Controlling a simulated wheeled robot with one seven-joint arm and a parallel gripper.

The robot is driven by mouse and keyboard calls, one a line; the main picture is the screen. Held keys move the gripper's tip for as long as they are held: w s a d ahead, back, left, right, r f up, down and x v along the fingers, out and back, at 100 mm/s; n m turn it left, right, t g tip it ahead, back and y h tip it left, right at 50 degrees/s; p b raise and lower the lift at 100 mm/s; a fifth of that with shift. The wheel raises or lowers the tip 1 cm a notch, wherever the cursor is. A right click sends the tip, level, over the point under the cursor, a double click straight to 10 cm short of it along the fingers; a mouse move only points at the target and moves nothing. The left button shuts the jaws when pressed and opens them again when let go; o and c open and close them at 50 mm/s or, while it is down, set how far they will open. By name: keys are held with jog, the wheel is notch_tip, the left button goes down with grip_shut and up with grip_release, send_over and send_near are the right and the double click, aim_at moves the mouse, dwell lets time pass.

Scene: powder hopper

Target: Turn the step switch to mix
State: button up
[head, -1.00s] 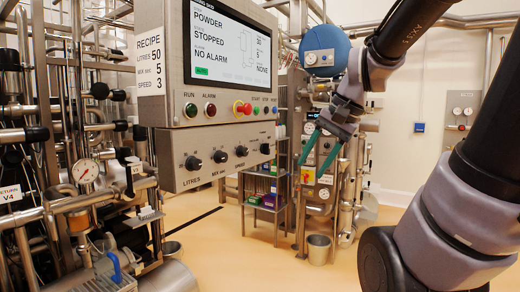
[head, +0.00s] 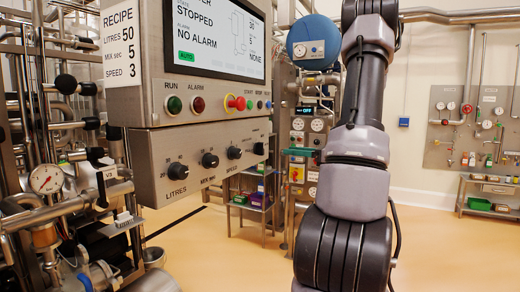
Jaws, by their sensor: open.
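The grey control panel (head: 205,160) at left of centre carries a row of black rotary knobs. The nearest knob (head: 177,171) is marked LITRES. Next to it are the mix-seconds knob (head: 209,160) and the speed knob (head: 233,153). The small rightmost knob (head: 258,148) looks like the step switch; its label and pointer setting are too small to read. My gripper (head: 299,153) shows only as teal fingertips beside my arm, to the right of that knob in the picture and apart from it. It is open, with nothing seen in it; the rest is hidden behind my arm.
Above the knobs are a screen (head: 217,37) reading STOPPED and NO ALARM, a red emergency button (head: 236,102) and small push buttons. Pipes and valves crowd the left. A rack (head: 252,200) stands behind the panel. The floor at right is clear.

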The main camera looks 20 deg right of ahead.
aim_at(260, 149)
jog(key=x, duration=1)
jog(key=shift+a, duration=0.15)
grip_shut()
